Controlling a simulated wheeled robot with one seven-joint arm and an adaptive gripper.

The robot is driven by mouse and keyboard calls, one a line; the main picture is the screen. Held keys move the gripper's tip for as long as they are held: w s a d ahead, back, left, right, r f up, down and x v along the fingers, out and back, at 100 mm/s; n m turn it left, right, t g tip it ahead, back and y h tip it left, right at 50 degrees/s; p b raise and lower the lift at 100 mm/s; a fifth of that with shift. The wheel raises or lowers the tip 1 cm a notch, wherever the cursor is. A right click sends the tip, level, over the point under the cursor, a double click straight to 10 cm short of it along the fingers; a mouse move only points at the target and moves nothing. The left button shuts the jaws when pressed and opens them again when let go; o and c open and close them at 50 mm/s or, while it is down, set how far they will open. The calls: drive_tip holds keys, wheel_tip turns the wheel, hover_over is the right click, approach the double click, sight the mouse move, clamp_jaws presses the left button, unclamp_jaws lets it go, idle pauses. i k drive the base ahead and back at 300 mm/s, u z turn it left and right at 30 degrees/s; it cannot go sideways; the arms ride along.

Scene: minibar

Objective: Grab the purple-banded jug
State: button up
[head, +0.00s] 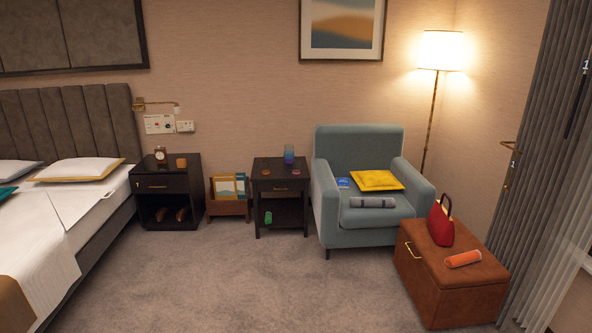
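A small upright vessel (289,157), bluish above with a purple-blue lower part, stands on top of the dark side table (266,185) in the head view. It is the only thing in view that looks like the purple-banded jug. It is too small to make out a handle or a clear band. My gripper is not in view.
Small flat items lie beside the vessel, and a green object (268,217) sits on the table's lower shelf. A blue-grey armchair (360,144) stands close right, a magazine rack (228,209) left. A brown chest (424,281) stands front right. Carpet (220,275) in front is clear.

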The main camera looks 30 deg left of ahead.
sight(289, 153)
drive_tip(key=u, duration=0.45)
drive_tip(key=i, duration=0.8)
drive_tip(key=u, duration=1)
drive_tip(key=i, duration=3)
drive_tip(key=z, duration=0.6)
